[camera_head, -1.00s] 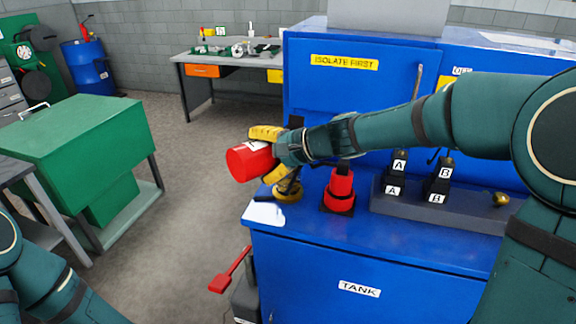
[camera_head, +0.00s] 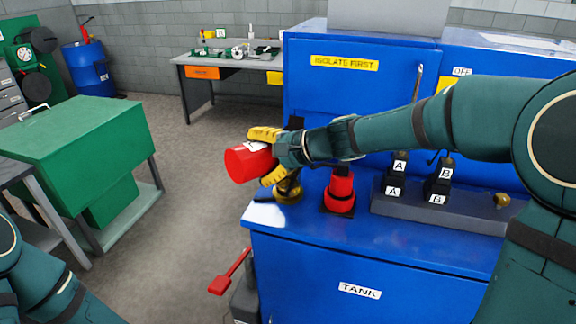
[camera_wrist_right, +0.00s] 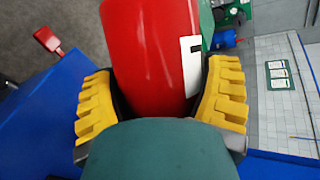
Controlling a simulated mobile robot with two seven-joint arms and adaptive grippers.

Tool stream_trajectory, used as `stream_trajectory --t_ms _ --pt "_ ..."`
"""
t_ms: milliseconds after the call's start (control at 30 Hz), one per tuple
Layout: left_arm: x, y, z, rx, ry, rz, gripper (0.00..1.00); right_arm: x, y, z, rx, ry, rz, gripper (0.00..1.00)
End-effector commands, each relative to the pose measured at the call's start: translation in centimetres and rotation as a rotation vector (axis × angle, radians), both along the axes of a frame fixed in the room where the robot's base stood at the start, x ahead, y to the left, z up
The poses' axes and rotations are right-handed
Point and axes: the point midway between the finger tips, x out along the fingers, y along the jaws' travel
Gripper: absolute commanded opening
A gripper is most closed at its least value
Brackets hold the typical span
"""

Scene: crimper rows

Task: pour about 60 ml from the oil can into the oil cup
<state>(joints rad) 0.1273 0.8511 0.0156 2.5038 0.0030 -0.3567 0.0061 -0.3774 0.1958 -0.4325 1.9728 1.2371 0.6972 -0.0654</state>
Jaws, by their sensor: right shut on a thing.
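My right gripper (camera_head: 265,155), with yellow finger pads, is shut on a red can (camera_head: 246,163), which I take for the oil can. It holds the can tipped over, nearly on its side, above the left end of the blue tank top. The can's flat end faces left, and its spout end is hidden behind the gripper. In the right wrist view the can (camera_wrist_right: 150,55) sits between both pads. A brass-coloured round fitting (camera_head: 288,193), perhaps the oil cup, stands just below the gripper. Its inside and any oil stream cannot be made out. My left gripper is out of view.
A red cylinder (camera_head: 341,187) on a black base stands right of the brass fitting. Farther right is a grey rail (camera_head: 420,210) with blocks marked A and B. The blue cabinet (camera_head: 345,110) rises behind. A red-bladed tool (camera_head: 222,285) stands low at the tank's left.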

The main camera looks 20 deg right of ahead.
Motion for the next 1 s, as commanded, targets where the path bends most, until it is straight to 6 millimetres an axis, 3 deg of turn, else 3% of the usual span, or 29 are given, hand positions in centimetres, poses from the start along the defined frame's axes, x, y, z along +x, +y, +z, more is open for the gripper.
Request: stream_trajectory --t_ms 1000 --pt "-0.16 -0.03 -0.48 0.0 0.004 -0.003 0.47 0.04 -0.07 0.0 0.04 0.016 0.002 0.33"
